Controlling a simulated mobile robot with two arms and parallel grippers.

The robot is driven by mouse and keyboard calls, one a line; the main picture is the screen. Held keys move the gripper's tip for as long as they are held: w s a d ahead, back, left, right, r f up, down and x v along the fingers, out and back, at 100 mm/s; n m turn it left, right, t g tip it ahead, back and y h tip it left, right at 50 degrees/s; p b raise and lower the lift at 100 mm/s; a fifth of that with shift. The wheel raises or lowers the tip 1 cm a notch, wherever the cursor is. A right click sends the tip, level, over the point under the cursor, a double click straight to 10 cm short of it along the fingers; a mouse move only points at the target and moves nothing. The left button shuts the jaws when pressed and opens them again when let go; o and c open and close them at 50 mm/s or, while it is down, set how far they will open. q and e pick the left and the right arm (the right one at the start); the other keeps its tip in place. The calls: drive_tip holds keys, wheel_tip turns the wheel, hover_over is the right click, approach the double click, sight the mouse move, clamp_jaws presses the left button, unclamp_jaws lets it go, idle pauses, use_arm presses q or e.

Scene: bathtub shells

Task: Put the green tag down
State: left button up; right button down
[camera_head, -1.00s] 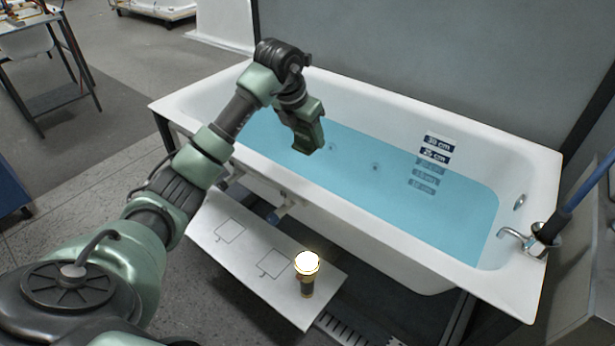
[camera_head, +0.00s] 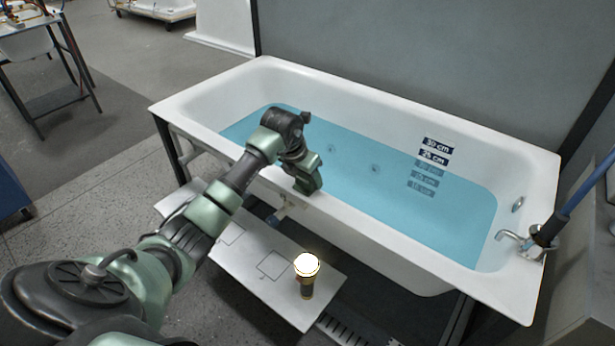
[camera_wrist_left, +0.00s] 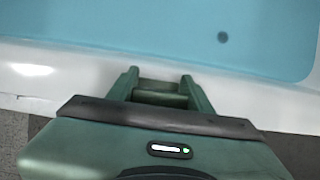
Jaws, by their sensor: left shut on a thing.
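My left gripper (camera_head: 308,184) is over the near rim of the bathtub (camera_head: 400,235), pointing down. In the left wrist view its fingers (camera_wrist_left: 160,80) are apart, with a narrow green piece (camera_wrist_left: 160,98) between them. I take this to be the green tag, held in the jaws; its colour is close to that of the fingers, so its outline is hard to make out. In the head view the gripper hides the tag. My right gripper is in neither view.
A white board (camera_head: 235,262) with two outlined squares lies in front of the tub. A lit lamp (camera_head: 306,278) stands upright on it. The tub holds blue water (camera_head: 400,185) beside a depth scale (camera_head: 432,150). A tap (camera_head: 525,240) is at the right end.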

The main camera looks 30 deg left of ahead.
use_arm(q)
drive_tip(key=shift+f, duration=0.15)
drive_tip(key=o, duration=1.4)
drive_tip(key=shift+c, duration=0.2)
drive_tip(key=v, duration=1.2)
